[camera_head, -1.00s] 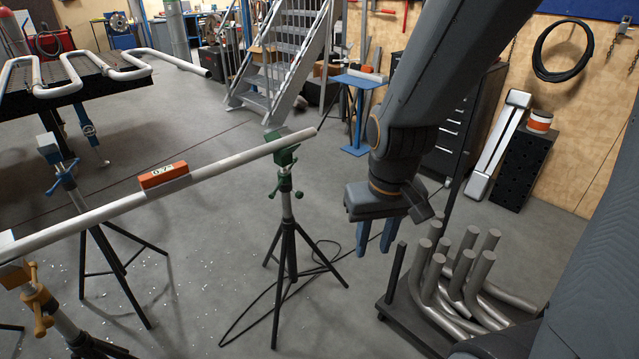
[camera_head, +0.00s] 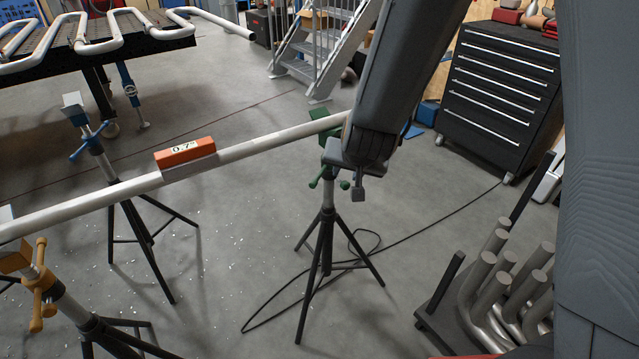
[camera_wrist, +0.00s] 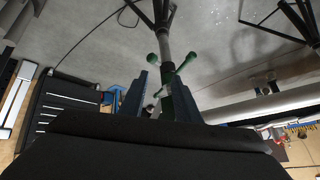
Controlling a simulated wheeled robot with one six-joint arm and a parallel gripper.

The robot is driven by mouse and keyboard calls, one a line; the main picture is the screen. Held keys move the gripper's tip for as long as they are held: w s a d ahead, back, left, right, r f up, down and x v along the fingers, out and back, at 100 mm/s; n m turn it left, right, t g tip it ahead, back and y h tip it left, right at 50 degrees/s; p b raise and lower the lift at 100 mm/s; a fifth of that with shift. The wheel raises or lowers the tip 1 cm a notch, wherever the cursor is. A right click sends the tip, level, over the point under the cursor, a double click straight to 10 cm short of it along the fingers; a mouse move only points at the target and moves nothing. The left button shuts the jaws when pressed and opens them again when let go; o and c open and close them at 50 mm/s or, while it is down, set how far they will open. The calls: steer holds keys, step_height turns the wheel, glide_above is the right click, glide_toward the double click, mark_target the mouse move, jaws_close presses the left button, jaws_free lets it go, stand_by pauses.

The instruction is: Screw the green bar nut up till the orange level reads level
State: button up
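The green bar nut (camera_head: 328,178) is on the post of the green-headed tripod stand (camera_head: 326,214), just below its head. My gripper (camera_wrist: 156,76) is open, with its two blue fingers apart. In the wrist view the green bar nut (camera_wrist: 168,66) shows at the fingertips, its bars spreading to both sides; I see no grip on it. The orange level (camera_head: 184,152) sits on the sloping pale pipe (camera_head: 261,144), which rises to the right. Its display reads about 0.7°.
An orange-nut stand (camera_head: 38,284) and a blue-nut stand (camera_head: 92,142) are at the left. A black cable (camera_head: 440,217) lies on the floor by the green stand. A rack of bent pipes (camera_head: 500,290) is at lower right, a black drawer cabinet (camera_head: 500,90) behind.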

mark_target(318, 175)
steer(key=w+a+f+t+h+b, duration=0.1)
steer(key=w+a+f, duration=0.1)
steer(key=w+a+f+m+t+b, duration=0.1)
steer(key=w+a+f+t+b, duration=0.1)
steer(key=w+f, duration=0.1)
steer(key=w+a+f+m+t+h+b, duration=0.1)
steer(key=w+a+f, duration=0.1)
steer(key=a, duration=0.1)
steer(key=shift+w+f+h, duration=0.3)
steer(key=shift+f, duration=0.1)
steer(key=s+a+f+m+t+h+b, duration=0.2)
steer(key=s+a+f+t+h+b, duration=0.1)
steer(key=f+t+h+b, duration=0.15)
steer(key=shift+h, duration=0.25)
steer(key=shift+r+p+x, duration=0.15)
steer(key=shift+r+x, duration=0.05)
steer(key=shift+x, duration=1.05)
steer(key=shift+r+p+x, duration=0.2)
steer(key=shift+x, duration=1.1)
steer(key=shift+r+p+x, duration=0.15)
steer(key=shift+r+x, duration=0.05)
steer(key=shift+x, duration=1.05)
steer(key=shift+c, duration=0.5)
jaws_close()
steer(key=shift+w, duration=0.1)
